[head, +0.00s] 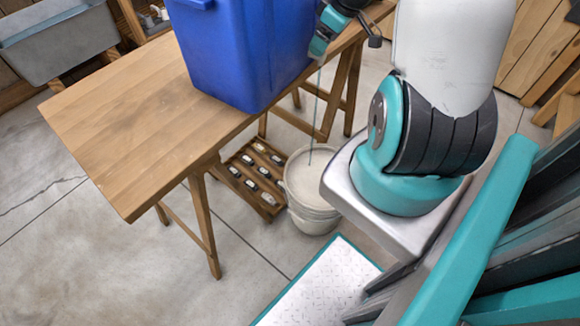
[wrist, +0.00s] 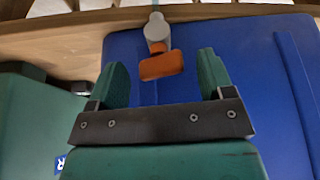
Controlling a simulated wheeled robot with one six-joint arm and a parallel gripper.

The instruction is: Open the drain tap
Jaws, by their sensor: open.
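The drain tap (wrist: 156,30) has a pale grey body and an orange handle (wrist: 162,66), on the side of the blue container (wrist: 260,90). In the wrist view the handle lies between my open fingers, with a gap on both sides. My gripper (wrist: 161,64) is empty. In the head view my gripper (head: 319,46) is beside the right side of the blue container (head: 240,60) and the tap is hidden or too small to tell. A thin line like a stream of liquid (head: 314,115) runs from there into the white bucket (head: 313,215).
The container stands on a wooden trestle table (head: 120,120). A wooden crate (head: 232,183) with several small items sits on the floor left of the bucket. A grey basin (head: 60,45) is at the back left. The floor at front left is clear.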

